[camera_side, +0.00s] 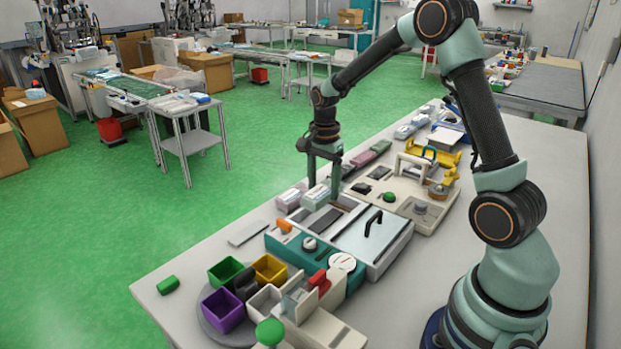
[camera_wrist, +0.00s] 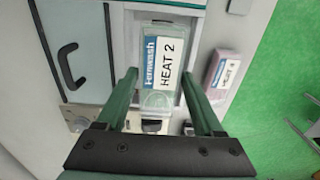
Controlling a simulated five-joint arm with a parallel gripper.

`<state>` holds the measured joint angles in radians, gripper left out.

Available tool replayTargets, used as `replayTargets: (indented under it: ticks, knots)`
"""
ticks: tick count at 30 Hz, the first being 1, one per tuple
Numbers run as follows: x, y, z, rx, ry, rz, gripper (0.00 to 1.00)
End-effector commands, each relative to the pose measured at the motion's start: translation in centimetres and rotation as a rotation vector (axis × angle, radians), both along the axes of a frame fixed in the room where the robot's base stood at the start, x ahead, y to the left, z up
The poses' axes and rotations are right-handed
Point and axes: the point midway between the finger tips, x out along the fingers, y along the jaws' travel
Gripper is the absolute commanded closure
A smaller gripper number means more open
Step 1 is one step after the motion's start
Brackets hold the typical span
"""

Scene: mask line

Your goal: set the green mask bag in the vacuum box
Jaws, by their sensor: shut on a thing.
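In the side view the bag (camera_side: 317,195) shows low between the fingers of my gripper (camera_side: 323,184). It is above or in a recess beside the glass lid; contact below cannot be told. What looks like the vacuum box (camera_side: 322,253) has a teal front, a round gauge and a lid (camera_side: 372,234) with a black handle. The lid lies flat.
A pinkish labelled bag (camera_side: 290,197) lies close to the left of the held bag. A cream machine (camera_side: 424,205) stands behind right. Coloured bins (camera_side: 225,271) and a green-knobbed device (camera_side: 270,332) are in front. The table's left front is mostly clear.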

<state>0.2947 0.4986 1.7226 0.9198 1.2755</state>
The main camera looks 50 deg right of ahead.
Motion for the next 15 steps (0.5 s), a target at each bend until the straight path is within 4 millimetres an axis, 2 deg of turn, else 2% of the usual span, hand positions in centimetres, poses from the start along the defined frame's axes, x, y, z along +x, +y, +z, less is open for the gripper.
replayTargets:
  ticks: [15]
  knots:
    - [-0.1, 0.0, -3.5, 0.001, 0.002, 0.000, 0.84]
